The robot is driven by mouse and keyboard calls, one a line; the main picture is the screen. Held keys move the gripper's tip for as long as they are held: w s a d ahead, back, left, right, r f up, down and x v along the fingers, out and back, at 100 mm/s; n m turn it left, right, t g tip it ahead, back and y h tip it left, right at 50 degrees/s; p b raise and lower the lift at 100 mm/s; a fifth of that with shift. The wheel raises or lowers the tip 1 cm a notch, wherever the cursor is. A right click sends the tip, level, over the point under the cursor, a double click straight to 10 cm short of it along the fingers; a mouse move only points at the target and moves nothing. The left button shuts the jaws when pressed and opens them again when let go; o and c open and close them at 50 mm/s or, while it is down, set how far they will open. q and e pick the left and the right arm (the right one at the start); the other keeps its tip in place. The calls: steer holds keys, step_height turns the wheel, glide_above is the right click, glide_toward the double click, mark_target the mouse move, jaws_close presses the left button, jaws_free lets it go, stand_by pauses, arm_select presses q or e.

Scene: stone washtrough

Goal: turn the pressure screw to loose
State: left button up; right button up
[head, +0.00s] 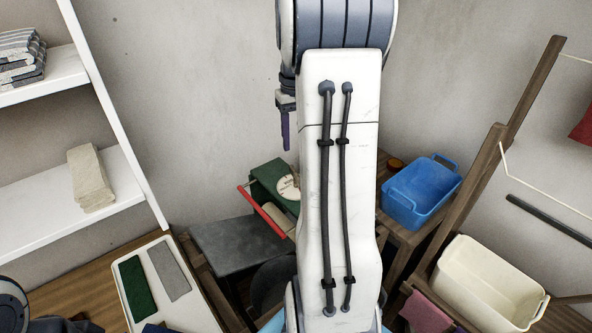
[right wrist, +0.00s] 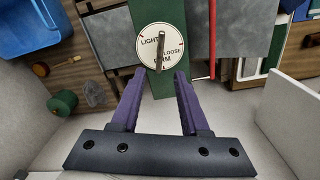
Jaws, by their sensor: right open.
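The pressure screw (right wrist: 161,46) is a thin dark bar on a white round dial (right wrist: 174,39) in the right wrist view. The dial carries the words LIGHT, LOOSE and FIRM. The bar runs up and down the picture between LIGHT and LOOSE, its lower end near FIRM; I cannot tell which mark it points to. The dial sits on a green mangle body (head: 265,176), partly behind my right arm in the head view. My right gripper (right wrist: 160,75) is open and empty, its purple fingers on either side below the dial, apart from the bar. My left gripper is out of view.
A red lever (head: 262,211) and pale roller (head: 279,218) are beside the green body. A grey slab (head: 236,248) lies left of it. A blue tub (head: 420,190) and a cream tub (head: 487,283) stand to the right. A white tray (head: 199,312) holds cloths at lower left.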

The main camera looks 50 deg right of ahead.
step_height(320, 180, down, 10)
steer(key=shift+r+p, duration=0.15)
steer(key=shift+p, duration=0.7)
jaws_close()
